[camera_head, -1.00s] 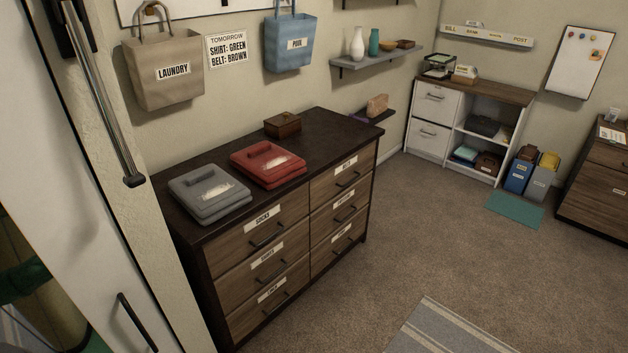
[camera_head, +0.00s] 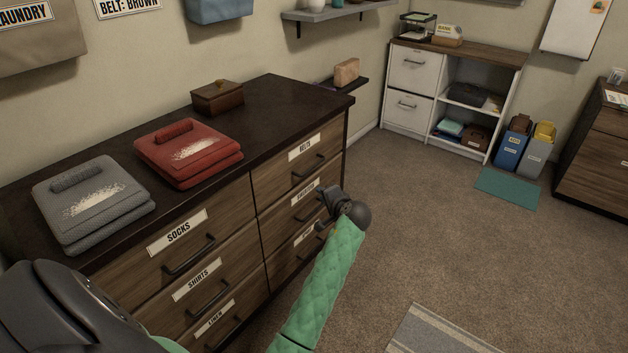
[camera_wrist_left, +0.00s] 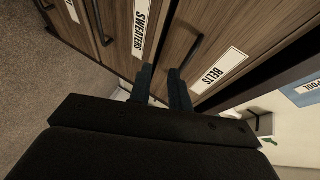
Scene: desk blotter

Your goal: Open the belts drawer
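The belts drawer (camera_head: 285,178) is the top right drawer of the dark-topped wooden dresser. It is closed, with a white BELTS label (camera_head: 304,147) and a dark bar handle (camera_head: 309,168). In the left wrist view, the label (camera_wrist_left: 220,70) and handle (camera_wrist_left: 191,48) lie beyond my fingers. My left gripper (camera_head: 326,207) is in front of the right column, lower than the belts handle. In the left wrist view its two fingers (camera_wrist_left: 161,76) are apart with nothing clearly between them. The right finger's tip appears near the belts handle's end; contact cannot be told. My right gripper is not in view.
The sweaters drawer, with its label (camera_wrist_left: 140,28), is below the belts drawer. Grey folded clothing (camera_head: 94,203), red folded clothing (camera_head: 190,155) and a wooden box (camera_head: 217,97) are on the dresser top. Carpet (camera_head: 430,220) is clear right of the dresser.

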